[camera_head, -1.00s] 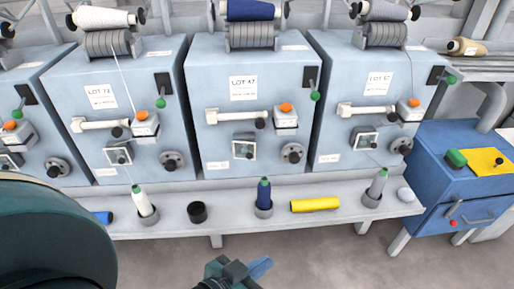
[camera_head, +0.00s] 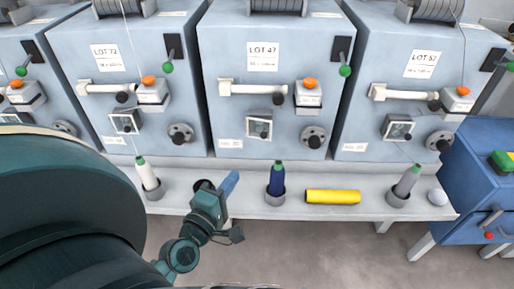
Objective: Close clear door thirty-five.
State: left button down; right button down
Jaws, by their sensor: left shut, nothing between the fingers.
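Small square clear doors in pale frames sit low on the machine fronts: one on the LOT 47 machine (camera_head: 259,128), one on the LOT 72 machine (camera_head: 125,123), one on the LOT 57 machine (camera_head: 397,128). The small plates under them are too blurred to read, so I cannot tell which is thirty-five. I cannot tell how far each door stands open. My left gripper (camera_head: 230,182) is shut and empty, its blue fingertips over the shelf front, below and left of the LOT 47 door and apart from it. My right gripper is out of view.
On the shelf (camera_head: 350,211) stand a white spool (camera_head: 148,175), a navy spool (camera_head: 276,180), a grey spool (camera_head: 407,182) and a lying yellow tube (camera_head: 332,197). A black cup (camera_head: 202,185) is partly hidden by my gripper. A blue cabinet (camera_head: 478,180) stands right.

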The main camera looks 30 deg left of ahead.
aim_at(264, 137)
pick_arm(q)
jog(key=w+a, duration=0.1)
jog(key=w, duration=1.2)
jog(key=shift+w+a+p, duration=0.2)
jog(key=shift+a+p, duration=0.1)
jog(key=shift+a, duration=0.05)
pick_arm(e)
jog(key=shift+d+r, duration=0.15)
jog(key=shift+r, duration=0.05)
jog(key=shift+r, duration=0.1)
pick_arm(q)
jog(key=shift+w+d+r+p, duration=0.15)
jog(key=shift+w+r+p, duration=0.05)
jog(key=shift+w+p, duration=0.15)
jog(key=shift+w+d+f, duration=0.1)
jog(key=shift+w+d, duration=0.25)
jog(key=shift+w, duration=0.2)
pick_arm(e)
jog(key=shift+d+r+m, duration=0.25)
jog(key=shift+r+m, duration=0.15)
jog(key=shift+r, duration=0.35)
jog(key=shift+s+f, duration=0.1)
pick_arm(q)
jog(key=shift+p, duration=0.3)
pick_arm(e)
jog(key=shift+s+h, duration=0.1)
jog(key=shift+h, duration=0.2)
